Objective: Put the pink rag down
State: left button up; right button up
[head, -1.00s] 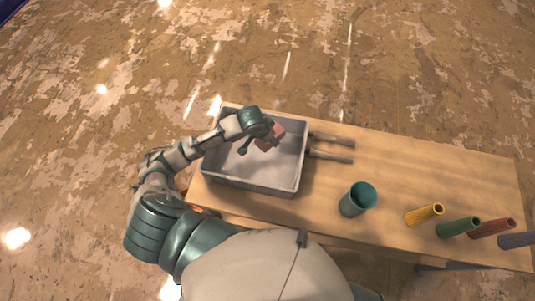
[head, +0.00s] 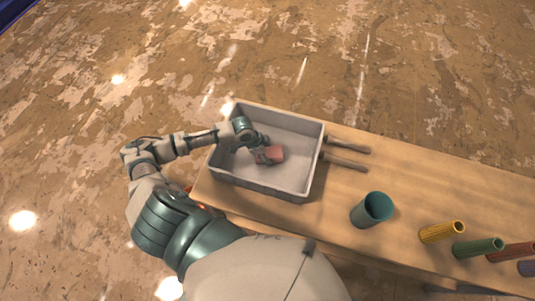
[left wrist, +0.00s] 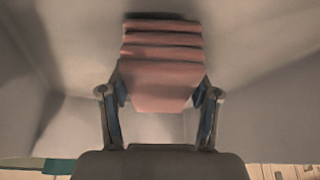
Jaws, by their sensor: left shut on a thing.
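The pink rag (head: 270,155) is a small folded pink block inside the grey bin in the head view. In the left wrist view the rag (left wrist: 162,62) shows stacked folds and sits between the two fingers. My left gripper (head: 258,152) is shut on the rag, low inside the bin. It also shows in the left wrist view (left wrist: 160,100). Whether the rag touches the bin floor is hard to tell. My right gripper is not in view.
The grey bin (head: 318,160) stands on the left end of a wooden table (head: 400,190). Two bar-like handles (head: 346,163) stick out to its right.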

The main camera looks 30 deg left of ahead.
pick_arm(q)
jog(key=shift+a+f, duration=0.2)
jog(key=shift+f, duration=0.2)
jog(key=shift+a, duration=0.15)
jog(key=o, duration=0.8)
jog(key=shift+a, duration=0.1)
jog(key=shift+c, duration=0.2)
jog(key=o, duration=0.4)
jog(key=shift+c, duration=0.2)
jog(key=shift+d, duration=0.25)
jog(key=shift+d+r, duration=0.15)
jog(key=shift+r, duration=0.3)
jog(key=v, duration=1.1)
jog(key=shift+a, duration=0.2)
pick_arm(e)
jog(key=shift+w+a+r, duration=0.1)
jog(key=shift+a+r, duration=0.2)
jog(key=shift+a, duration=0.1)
